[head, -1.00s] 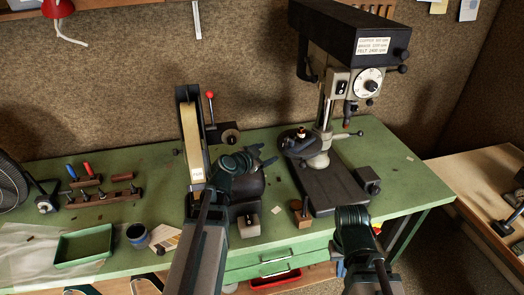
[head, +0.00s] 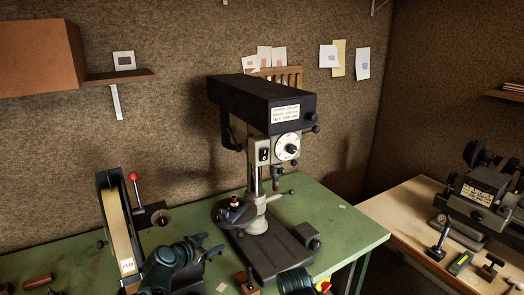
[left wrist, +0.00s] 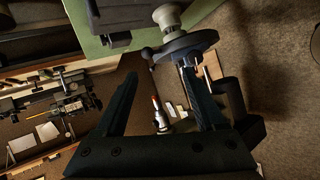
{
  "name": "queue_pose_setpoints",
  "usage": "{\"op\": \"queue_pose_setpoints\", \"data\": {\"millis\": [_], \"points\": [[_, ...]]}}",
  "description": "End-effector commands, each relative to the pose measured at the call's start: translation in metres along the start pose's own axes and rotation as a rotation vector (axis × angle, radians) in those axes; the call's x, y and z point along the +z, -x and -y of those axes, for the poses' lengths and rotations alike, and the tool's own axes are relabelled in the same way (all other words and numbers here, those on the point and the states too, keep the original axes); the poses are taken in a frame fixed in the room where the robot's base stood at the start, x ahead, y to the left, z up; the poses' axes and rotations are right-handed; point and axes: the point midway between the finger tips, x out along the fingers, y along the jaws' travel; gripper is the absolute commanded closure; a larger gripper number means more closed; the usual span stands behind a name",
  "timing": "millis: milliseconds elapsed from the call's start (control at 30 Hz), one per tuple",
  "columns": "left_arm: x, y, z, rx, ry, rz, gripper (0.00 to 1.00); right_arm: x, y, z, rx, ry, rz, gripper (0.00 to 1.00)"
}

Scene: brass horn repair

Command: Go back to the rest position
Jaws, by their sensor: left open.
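My left gripper (head: 212,246) is low in the head view, over the green bench, between the belt sander and the drill press. It is open. In the left wrist view its two dark fingers (left wrist: 160,76) stand wide apart with nothing held between them. The drill press's round table (left wrist: 186,46) shows beyond the fingertips there; I cannot tell the exact gap. Of my right arm only a dark link (head: 297,281) shows at the bottom edge of the head view. The right gripper is out of view.
The drill press (head: 262,105) stands on the green bench (head: 340,222), right of my left gripper. The belt sander (head: 120,225) with a red-knobbed lever stands to its left. A wooden side bench (head: 400,215) with a dark machine (head: 482,190) is at the right.

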Motion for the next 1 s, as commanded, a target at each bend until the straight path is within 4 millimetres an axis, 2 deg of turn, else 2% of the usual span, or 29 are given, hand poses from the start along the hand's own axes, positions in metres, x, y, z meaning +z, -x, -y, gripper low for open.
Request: {"op": "queue_pose_setpoints", "data": {"millis": [33,67,100,167,200,300,400,500,600,800,1000], "points": [[0.011,-0.012,-0.034,0.073,0.012,0.044,0.28,-0.001,-0.011,0.001,0.0,0.001,0.0,1.0],[0.017,-0.017,-0.054,0.118,0.025,0.082,0.28,-0.001,-0.015,0.001,0.0,0.001,0.0,1.0],[0.027,-0.023,-0.083,0.178,0.044,0.142,0.28,-0.001,-0.021,0.002,0.0,0.002,0.0,1.0],[0.044,-0.027,-0.124,0.256,0.073,0.25,0.28,-0.002,-0.029,0.003,0.001,0.002,0.0,1.0],[0.058,-0.028,-0.151,0.298,0.092,0.332,0.28,-0.002,-0.035,0.003,0.001,0.003,0.0,1.0],[0.096,-0.02,-0.21,0.352,0.137,0.571,0.28,-0.003,-0.049,0.004,0.001,0.005,0.0,1.0],[0.129,-0.003,-0.248,0.319,0.17,0.798,0.28,-0.004,-0.061,0.006,0.001,0.006,0.0,1.0],[0.152,0.016,-0.268,0.236,0.193,0.971,0.28,-0.004,-0.07,0.006,0.002,0.007,0.0,1.0],[0.165,0.03,-0.277,0.147,0.208,1.081,0.28,-0.004,-0.075,0.007,0.002,0.008,0.0,1.0],[0.173,0.043,-0.28,0.054,0.223,1.161,0.28,-0.004,-0.077,0.007,0.002,0.009,0.0,1.0],[0.172,0.044,-0.279,0.051,0.226,1.163,0.28,-0.004,-0.077,0.007,0.002,0.008,0.0,1.0]]}}
